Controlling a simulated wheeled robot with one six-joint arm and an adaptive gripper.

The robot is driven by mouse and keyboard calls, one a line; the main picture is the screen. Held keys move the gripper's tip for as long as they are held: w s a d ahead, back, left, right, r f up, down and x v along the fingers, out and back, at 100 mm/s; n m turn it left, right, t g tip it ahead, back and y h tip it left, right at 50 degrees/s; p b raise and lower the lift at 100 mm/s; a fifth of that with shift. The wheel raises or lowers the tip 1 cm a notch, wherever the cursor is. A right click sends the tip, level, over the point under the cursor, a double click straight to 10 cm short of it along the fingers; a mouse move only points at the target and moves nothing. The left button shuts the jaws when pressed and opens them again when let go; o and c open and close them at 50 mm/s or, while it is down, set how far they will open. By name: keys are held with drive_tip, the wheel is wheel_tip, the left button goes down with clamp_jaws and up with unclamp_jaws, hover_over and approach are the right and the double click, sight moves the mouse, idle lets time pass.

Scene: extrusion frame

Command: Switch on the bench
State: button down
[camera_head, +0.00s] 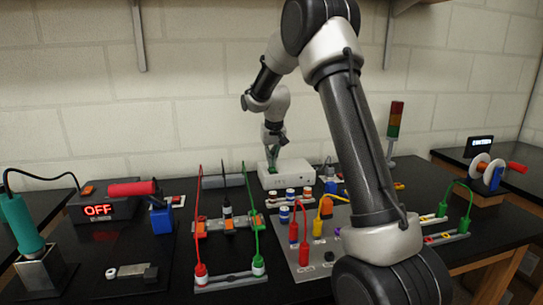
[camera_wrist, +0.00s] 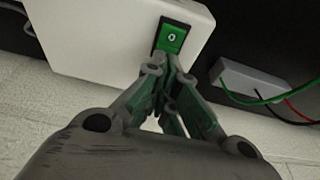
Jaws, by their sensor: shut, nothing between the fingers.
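A white box (camera_head: 302,178) stands at the back of the black bench near the wall. In the wrist view this white box (camera_wrist: 110,35) has a green rocker switch (camera_wrist: 173,37) in a dark frame, with a small light round mark on it. My gripper (camera_head: 274,162) is over the box in the head view, pointing down. In the wrist view my gripper (camera_wrist: 168,63) is shut and empty, its fingertips right at the near edge of the green switch. I cannot tell whether they touch it or whether the switch is pressed.
A dark unit (camera_head: 98,209) at left shows "OFF" in red. Racks with green and red leads (camera_head: 256,205) stand in front of the box. A grey board (camera_head: 305,262) with coloured plugs lies front centre. A signal tower (camera_head: 395,120), its lamps looking unlit, stands at back right.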

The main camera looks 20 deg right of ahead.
drive_tip(key=shift+w+f, duration=0.15)
drive_tip(key=shift+f, duration=0.15)
idle(0.4)
drive_tip(key=shift+s+a+r, duration=0.1)
drive_tip(key=shift+s+r, duration=0.25)
drive_tip(key=shift+s, duration=0.35)
drive_tip(key=shift+r, duration=0.15)
drive_tip(key=v, duration=1.1)
drive_tip(key=shift+r, duration=0.35)
drive_tip(key=shift+s, duration=0.1)
